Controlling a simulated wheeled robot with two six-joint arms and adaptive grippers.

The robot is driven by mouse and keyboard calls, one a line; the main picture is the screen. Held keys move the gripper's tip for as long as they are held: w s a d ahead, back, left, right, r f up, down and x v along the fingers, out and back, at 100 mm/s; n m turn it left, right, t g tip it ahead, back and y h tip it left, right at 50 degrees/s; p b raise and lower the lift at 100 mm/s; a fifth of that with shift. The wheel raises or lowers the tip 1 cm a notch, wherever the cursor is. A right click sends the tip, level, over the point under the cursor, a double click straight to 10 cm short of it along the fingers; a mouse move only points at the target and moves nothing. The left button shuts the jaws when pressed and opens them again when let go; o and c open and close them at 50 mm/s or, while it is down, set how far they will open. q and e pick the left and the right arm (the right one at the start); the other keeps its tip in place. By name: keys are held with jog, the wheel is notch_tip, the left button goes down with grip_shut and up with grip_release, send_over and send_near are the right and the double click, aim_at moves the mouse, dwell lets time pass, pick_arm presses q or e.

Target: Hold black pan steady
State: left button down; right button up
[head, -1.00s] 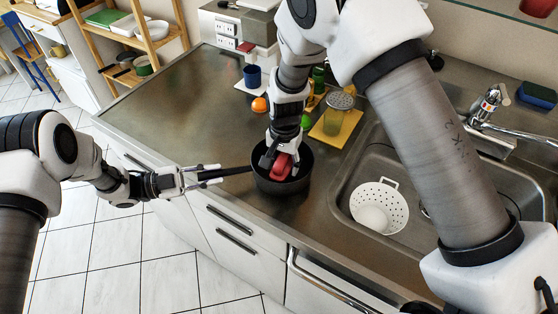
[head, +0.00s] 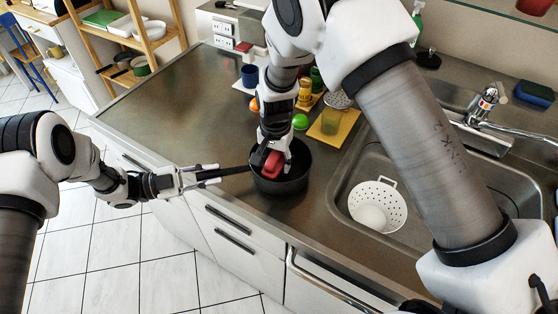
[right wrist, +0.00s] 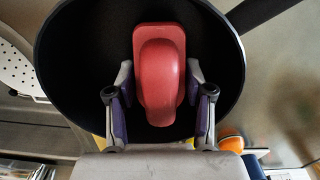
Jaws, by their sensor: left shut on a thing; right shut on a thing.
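The black pan (head: 293,183) stands on the steel counter near its front edge, its handle (head: 235,171) pointing left. My left gripper (head: 212,175) is shut on the pan's handle. My right gripper (head: 270,152) reaches down into the pan from above. It is shut on a red object (head: 271,165) with a rounded grip, perhaps a scrubber. In the right wrist view the red object (right wrist: 160,75) sits between the two fingers, inside the pan (right wrist: 75,60). Its underside is hidden, so I cannot tell whether it touches the pan's bottom.
A sink (head: 355,160) with a white colander (head: 394,202) lies to the right of the pan. Behind the pan are a green ball (head: 300,122), a yellow board (head: 346,128) and a blue mug (head: 250,77). The counter to the left is clear.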

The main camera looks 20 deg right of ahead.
jog(key=shift+s+d, duration=1.05)
jog(key=shift+d, duration=0.05)
jog(key=shift+w+a+r, duration=0.1)
jog(key=shift+w+a, duration=1)
jog(key=shift+s+d, duration=1.05)
jog(key=shift+d, duration=0.05)
jog(key=shift+w+a+f, duration=0.2)
jog(key=shift+w+a, duration=0.3)
jog(key=shift+a, duration=0.05)
jog(key=shift+w+r, duration=0.1)
jog(key=shift+r, duration=0.4)
notch_tip(320, 180, up, 8)
jog(key=shift+r, duration=0.1)
